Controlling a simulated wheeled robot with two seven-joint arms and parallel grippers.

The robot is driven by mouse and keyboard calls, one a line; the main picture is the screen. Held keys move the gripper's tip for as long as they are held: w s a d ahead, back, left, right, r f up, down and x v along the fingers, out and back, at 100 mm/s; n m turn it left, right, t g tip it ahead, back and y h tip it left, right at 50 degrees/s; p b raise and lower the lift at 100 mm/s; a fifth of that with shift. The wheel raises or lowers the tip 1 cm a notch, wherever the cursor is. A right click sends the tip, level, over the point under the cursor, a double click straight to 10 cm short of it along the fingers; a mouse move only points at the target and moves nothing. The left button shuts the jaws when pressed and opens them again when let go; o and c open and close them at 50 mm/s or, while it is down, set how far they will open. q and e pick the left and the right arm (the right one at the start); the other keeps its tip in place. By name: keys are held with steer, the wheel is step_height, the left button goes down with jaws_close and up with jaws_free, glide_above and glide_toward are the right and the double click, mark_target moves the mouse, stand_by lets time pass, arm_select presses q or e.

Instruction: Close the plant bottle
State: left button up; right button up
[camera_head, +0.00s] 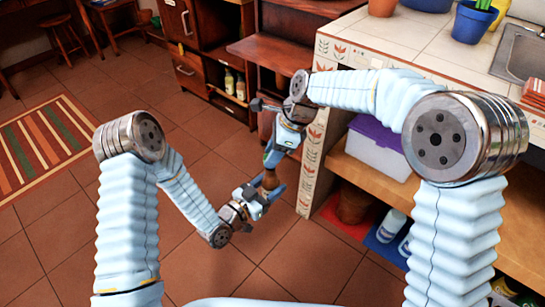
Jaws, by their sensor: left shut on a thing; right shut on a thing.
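A small brown bottle (270,180) is held in mid-air over the tiled floor, in the middle of the head view. My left gripper (265,193), the lower one, is shut on the bottle's lower part. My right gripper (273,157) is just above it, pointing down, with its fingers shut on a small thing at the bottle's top. This is likely the cap, but the fingers mostly hide it. The two grippers are very close together. I cannot tell whether the cap touches or sits on the bottle's neck.
A tiled counter (395,42) with a sink (520,55) and a blue pot (472,22) stands at the right. Below it, a shelf holds a purple-lidded box (378,157). A wooden cabinet (272,52) stands behind. A striped rug (45,145) lies left on open floor.

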mark_target(270, 182)
steer(key=shift+f, duration=0.1)
steer(key=shift+f, duration=0.85)
steer(key=shift+f, duration=0.55)
